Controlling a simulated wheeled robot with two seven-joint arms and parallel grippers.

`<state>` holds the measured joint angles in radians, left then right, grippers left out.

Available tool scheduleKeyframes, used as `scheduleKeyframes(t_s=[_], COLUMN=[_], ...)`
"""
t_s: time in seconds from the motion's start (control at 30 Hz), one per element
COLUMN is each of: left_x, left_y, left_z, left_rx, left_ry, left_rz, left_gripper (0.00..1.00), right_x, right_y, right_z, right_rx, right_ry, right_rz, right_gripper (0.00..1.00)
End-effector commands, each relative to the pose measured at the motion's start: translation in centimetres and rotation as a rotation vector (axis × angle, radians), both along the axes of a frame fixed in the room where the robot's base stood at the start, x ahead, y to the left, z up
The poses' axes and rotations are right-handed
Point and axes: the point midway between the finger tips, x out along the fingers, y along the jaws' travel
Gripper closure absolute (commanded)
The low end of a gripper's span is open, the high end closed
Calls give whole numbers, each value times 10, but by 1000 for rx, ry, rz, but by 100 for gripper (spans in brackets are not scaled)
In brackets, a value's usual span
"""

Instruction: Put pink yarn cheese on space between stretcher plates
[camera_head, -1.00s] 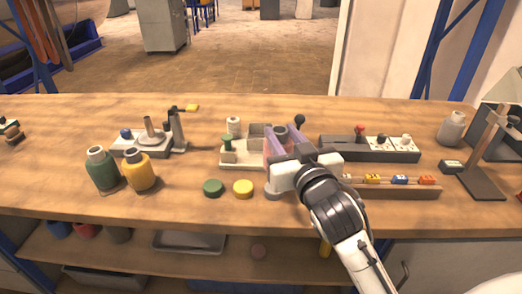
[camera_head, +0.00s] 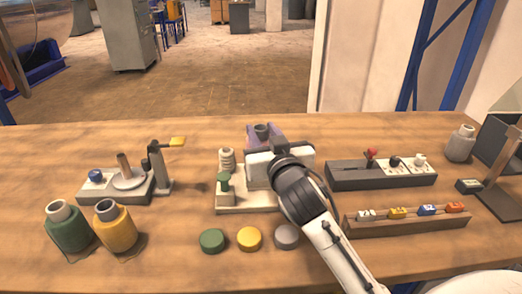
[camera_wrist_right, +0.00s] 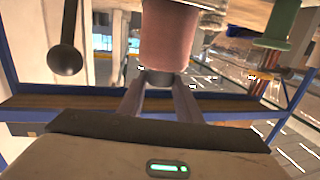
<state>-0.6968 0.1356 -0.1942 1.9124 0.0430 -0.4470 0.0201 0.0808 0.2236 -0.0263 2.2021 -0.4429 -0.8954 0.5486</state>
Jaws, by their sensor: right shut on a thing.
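My right gripper (camera_head: 264,137) is at the middle of the table, over the rear of a pale base (camera_head: 232,208). It is shut on the pink yarn cheese (camera_wrist_right: 168,38), with its fingers at the grey tube end (camera_wrist_right: 158,78) in the right wrist view. The pale base carries a green spool (camera_head: 224,188) and a whitish spool (camera_head: 227,160). My wrist covers its right part, so I cannot clearly make out the stretcher plates or the space between them. My left gripper is out of view.
A green yarn cheese (camera_head: 68,230) and a yellow one (camera_head: 115,228) stand at the front left. Green (camera_head: 212,240), yellow (camera_head: 249,238) and grey (camera_head: 286,236) discs lie in front. A lever fixture (camera_head: 130,180) stands left, a dark switch panel (camera_head: 345,177) right.

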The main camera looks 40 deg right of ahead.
Motion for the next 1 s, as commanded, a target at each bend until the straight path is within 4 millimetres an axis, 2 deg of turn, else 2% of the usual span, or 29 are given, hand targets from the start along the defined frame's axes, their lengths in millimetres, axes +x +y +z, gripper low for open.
scheduleKeyframes(t_s=[0.3,0.63,0.67,0.77,1.0], left_x=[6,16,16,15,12], left_y=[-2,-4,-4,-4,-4], left_z=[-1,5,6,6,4], left_rx=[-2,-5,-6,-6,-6], left_ry=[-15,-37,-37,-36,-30], left_rz=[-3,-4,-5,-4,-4], left_gripper=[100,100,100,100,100], right_x=[0,0,0,0,0], right_y=[0,0,0,0,0], right_z=[-37,-40,-41,-40,-40], right_rx=[-1,0,1,1,0], right_ry=[0,-2,0,0,0], right_rz=[1,1,1,1,1], right_gripper=[100,100,67,50,50])
